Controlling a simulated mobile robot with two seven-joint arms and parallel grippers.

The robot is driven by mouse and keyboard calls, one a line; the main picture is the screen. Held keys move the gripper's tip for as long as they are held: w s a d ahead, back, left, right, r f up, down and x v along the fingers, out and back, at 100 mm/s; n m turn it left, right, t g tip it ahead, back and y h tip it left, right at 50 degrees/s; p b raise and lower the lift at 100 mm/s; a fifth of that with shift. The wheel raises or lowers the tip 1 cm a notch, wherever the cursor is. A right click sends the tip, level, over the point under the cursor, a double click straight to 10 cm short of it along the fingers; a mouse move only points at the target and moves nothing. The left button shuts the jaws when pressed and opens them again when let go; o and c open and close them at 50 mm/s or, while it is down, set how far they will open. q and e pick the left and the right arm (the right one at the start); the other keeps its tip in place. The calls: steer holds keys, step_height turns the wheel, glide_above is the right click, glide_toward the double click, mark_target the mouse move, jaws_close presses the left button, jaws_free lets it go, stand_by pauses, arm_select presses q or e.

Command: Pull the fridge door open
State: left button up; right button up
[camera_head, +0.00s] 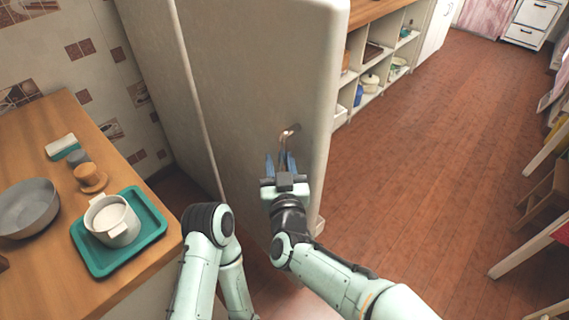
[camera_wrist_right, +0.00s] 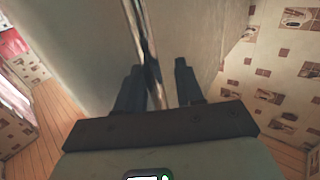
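The fridge (camera_head: 245,70) is a tall beige cabinet at the top middle of the head view. Its door appears shut, with a seam on the left of its face. A slim metal handle (camera_head: 290,132) stands near the door's right edge. My right gripper (camera_head: 281,163) is at the handle, fingers pointing at the door. In the right wrist view the handle (camera_wrist_right: 149,50) runs between the two spread fingers (camera_wrist_right: 158,82), nearer the left one, with a gap to the right one. My left arm shows folded at the bottom; its gripper is out of view.
A wooden counter (camera_head: 35,130) on the left holds a teal tray (camera_head: 154,232) with a white pot (camera_head: 113,222), and a grey bowl (camera_head: 27,208). Open shelves (camera_head: 345,97) stand beyond the fridge. Wooden floor (camera_head: 430,150) is clear to the right, with chairs at the far right edge.

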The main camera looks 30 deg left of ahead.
steer(key=shift+w+a, duration=0.1)
steer(key=shift+a, duration=0.15)
steer(key=shift+d, duration=0.1)
steer(key=shift+s+d, duration=0.4)
steer(key=v, duration=1.2)
steer(key=shift+s, duration=0.2)
